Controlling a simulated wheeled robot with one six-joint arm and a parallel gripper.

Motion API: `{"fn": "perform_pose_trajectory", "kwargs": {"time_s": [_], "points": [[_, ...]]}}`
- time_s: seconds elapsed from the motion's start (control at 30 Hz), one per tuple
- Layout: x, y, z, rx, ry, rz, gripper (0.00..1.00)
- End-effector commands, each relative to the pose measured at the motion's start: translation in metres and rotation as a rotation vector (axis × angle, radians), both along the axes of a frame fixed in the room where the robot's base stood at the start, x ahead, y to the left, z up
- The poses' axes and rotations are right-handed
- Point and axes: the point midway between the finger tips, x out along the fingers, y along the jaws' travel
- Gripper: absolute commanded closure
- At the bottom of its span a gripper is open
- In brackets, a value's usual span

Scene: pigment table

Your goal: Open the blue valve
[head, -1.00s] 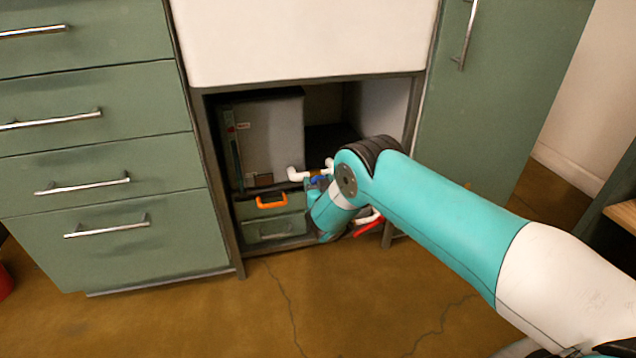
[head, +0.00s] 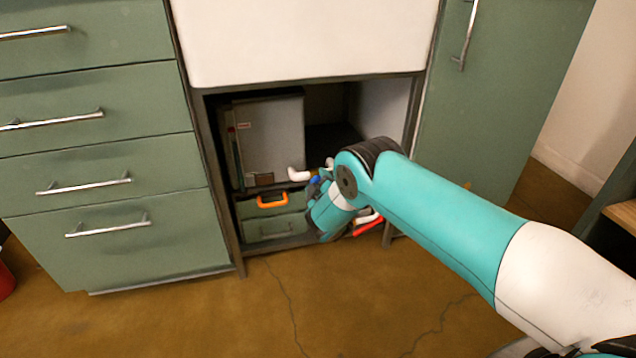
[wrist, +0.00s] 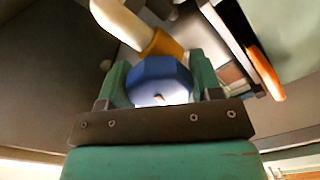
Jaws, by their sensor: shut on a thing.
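The blue valve (wrist: 160,82) is a faceted blue knob in the middle of the wrist view, beside a brass-coloured collar on a white pipe (wrist: 118,22). My gripper (wrist: 160,88) has one green finger on each side of the knob and is shut on it. In the head view only a small bit of the blue valve (head: 315,179) shows inside the open cabinet. My arm hides most of the valve and the gripper there. A white pipe elbow (head: 298,174) shows just left of it.
A green toolbox with an orange handle (head: 272,201) stands low in the cabinet, left of my wrist. A grey box (head: 275,135) is above it. A red handle (head: 368,227) shows right of my wrist. The cabinet's dark frame (head: 418,120) surrounds the opening.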

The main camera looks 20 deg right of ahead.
Motion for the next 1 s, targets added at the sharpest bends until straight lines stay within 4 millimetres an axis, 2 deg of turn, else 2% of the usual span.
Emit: {"fn": "perform_pose_trajectory", "kwargs": {"time_s": [0.2, 0.5, 1.0], "points": [[-0.0006, -0.0006, -0.002, -0.191, 0.004, -0.001, 0.65], [-0.0007, -0.0009, -0.0022, -0.386, 0.004, -0.001, 0.65], [-0.0007, -0.0007, -0.0022, -0.487, 0.004, -0.001, 0.65]]}}
